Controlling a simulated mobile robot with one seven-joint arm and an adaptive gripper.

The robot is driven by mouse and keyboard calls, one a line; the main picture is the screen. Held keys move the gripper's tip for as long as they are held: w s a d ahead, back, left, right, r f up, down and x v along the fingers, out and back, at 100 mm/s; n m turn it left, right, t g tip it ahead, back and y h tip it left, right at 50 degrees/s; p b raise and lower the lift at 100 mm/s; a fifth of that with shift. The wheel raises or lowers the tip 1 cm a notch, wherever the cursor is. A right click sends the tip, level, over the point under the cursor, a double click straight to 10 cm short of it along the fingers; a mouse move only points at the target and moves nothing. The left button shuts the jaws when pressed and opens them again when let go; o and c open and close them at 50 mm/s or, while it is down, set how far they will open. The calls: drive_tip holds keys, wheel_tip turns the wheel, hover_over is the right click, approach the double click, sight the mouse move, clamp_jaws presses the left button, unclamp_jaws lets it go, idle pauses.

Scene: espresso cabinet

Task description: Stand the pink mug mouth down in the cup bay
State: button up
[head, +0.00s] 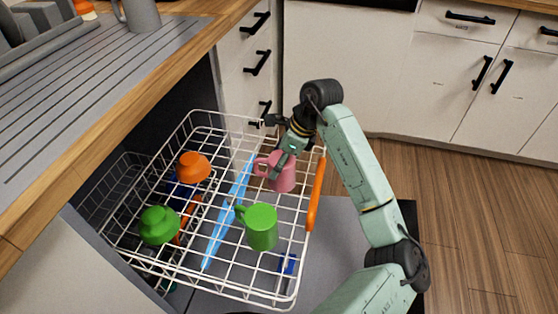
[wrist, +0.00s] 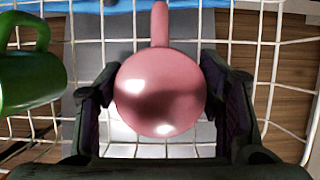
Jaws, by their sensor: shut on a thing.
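The pink mug (head: 281,173) is held at the right side of a white wire rack (head: 290,295), right of a blue strip (head: 228,218). In the wrist view, the closed round bottom of the pink mug (wrist: 160,95) faces the camera, so its mouth points down. Its handle points to the top of that view, and to the left in the head view. My gripper (head: 285,158) comes from above, and its fingers close on both sides of the mug in the wrist view (wrist: 163,105). Whether the mug's rim touches the wires is hidden.
A green mug (head: 262,228) stands mouth down in front of the pink mug, close to it. Left of the blue strip are an orange cup (head: 193,167) and a green bowl-like piece (head: 158,225). An orange bar (head: 316,190) lines the rack's right edge. A wooden counter (head: 120,110) overhangs at left.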

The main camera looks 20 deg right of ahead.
drive_tip(key=shift+f, duration=0.25)
drive_tip(key=o, duration=1.6)
drive_tip(key=shift+o, duration=0.2)
drive_tip(key=v, duration=1.2)
drive_tip(key=shift+r, duration=0.15)
